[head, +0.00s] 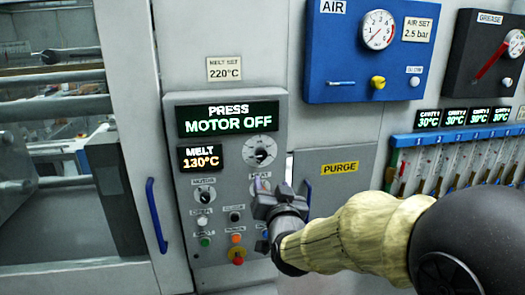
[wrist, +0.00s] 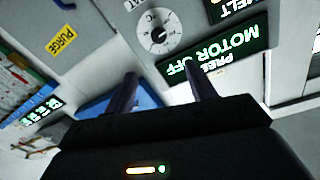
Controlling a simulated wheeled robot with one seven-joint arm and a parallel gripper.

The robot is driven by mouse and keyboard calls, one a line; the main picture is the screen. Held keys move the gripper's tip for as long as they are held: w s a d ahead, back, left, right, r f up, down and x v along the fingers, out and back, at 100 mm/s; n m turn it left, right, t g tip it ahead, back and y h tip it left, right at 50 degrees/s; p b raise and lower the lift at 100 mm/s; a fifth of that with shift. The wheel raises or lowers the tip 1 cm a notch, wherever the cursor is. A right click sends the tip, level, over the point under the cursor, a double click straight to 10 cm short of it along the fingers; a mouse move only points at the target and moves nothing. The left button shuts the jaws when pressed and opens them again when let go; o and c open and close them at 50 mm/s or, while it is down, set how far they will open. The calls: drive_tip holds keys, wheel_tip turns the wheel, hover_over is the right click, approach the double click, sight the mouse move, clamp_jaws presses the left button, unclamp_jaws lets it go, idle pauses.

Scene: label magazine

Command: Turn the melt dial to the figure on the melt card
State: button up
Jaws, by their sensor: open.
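The melt card (head: 225,68), a small plate reading "MELT SET 220°C", is above the control panel. The melt display (head: 200,158) reads 130°C. The melt dial (head: 260,151), a round pale dial with a dark centre and scale marks, is right of that display; its setting is too small to read. The dial also shows in the wrist view (wrist: 157,33), top centre and turned over. My gripper (head: 272,190) is below the dial in the head view, apart from it, covering part of the lower panel. In the wrist view its two fingers (wrist: 162,82) are open and empty.
A display (head: 228,118) reads "PRESS MOTOR OFF". A motor switch (head: 205,194), several buttons and a red stop knob (head: 237,256) are low on the panel. A blue handle (head: 156,215) stands left; a blue air panel (head: 350,60) juts out upper right.

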sight(262, 156)
drive_tip(key=shift+w, duration=0.1)
drive_tip(key=p+x, duration=0.8)
drive_tip(key=x, duration=0.8)
drive_tip(key=shift+w+a+f+p, duration=0.15)
drive_tip(key=shift+w+p, duration=0.25)
drive_tip(key=shift+w, duration=0.25)
drive_tip(key=c, duration=1)
